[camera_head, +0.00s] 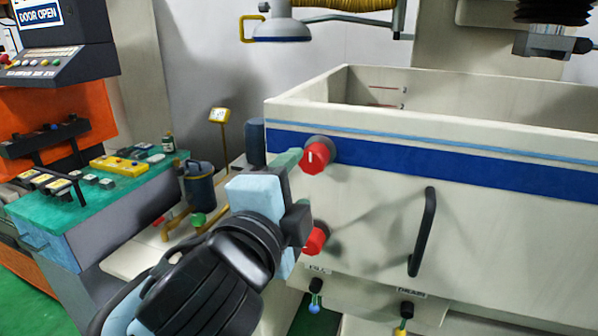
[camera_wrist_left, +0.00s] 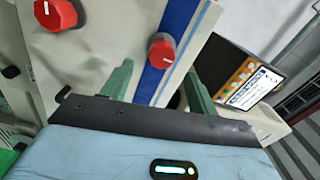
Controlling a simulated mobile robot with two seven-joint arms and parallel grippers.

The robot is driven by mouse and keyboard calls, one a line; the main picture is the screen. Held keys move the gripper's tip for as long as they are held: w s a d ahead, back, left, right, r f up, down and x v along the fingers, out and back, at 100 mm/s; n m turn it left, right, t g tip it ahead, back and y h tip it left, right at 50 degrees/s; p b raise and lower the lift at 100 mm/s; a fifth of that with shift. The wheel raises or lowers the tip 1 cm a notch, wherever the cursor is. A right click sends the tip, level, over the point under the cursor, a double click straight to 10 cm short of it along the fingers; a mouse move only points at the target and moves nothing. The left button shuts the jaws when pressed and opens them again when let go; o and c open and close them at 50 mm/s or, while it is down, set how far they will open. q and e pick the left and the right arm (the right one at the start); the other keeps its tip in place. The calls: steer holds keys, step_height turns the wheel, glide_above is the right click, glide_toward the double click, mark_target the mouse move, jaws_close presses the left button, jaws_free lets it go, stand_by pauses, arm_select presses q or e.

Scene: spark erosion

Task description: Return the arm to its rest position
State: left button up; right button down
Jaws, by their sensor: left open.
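My left arm enters the head view from the bottom left. Its gripper (camera_head: 290,166) is beside the front of the machine tank, close to two red knobs. The upper red knob (camera_head: 316,157) is just right of the visible green finger, and the lower red knob (camera_head: 314,240) is partly hidden by the gripper. In the left wrist view the two green fingers of the gripper (camera_wrist_left: 158,88) stand wide apart with nothing between them. The red knobs show beyond them, one near the blue stripe (camera_wrist_left: 162,50) and one at the top left (camera_wrist_left: 58,14). My right gripper is not in view.
The cream tank (camera_head: 380,185) has a black handle (camera_head: 424,232) and small valves below. A teal-topped bench (camera_head: 100,180) with a yellow box (camera_head: 119,165) stands left. A dark blue canister (camera_head: 200,188) is behind my arm. A screen (camera_wrist_left: 250,82) shows in the wrist view.

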arm_select(q)
steer(key=s+a+f+n+g+y, duration=0.1)
steer(key=s+a+f+n+g, duration=0.2)
steer(key=f, duration=0.7)
steer(key=s+a+f+n+g+y, duration=0.15)
steer(key=a+f+n, duration=0.25)
steer(key=f, duration=0.6)
steer(key=s+a+f+n+g+y, duration=0.1)
steer(key=a+f+n+g, duration=0.3)
steer(key=f, duration=0.5)
steer(key=s+a+f+n+g+y, duration=0.1)
steer(key=s+a+f+n+g, duration=0.3)
steer(key=s+f, duration=0.55)
steer(key=s+a+f+n+g+y, duration=0.1)
steer(key=s+a+f+n+g, duration=0.2)
steer(key=s+a+f, duration=0.65)
steer(key=w+d+f+t+h, duration=0.1)
steer(key=w+d+f+t, duration=0.3)
steer(key=d+f+t, duration=0.2)
steer(key=shift+w+f+t+h, duration=0.35)
steer(key=shift+f+t, duration=0.4)
steer(key=shift+t, duration=0.2)
steer(key=shift+d, duration=0.1)
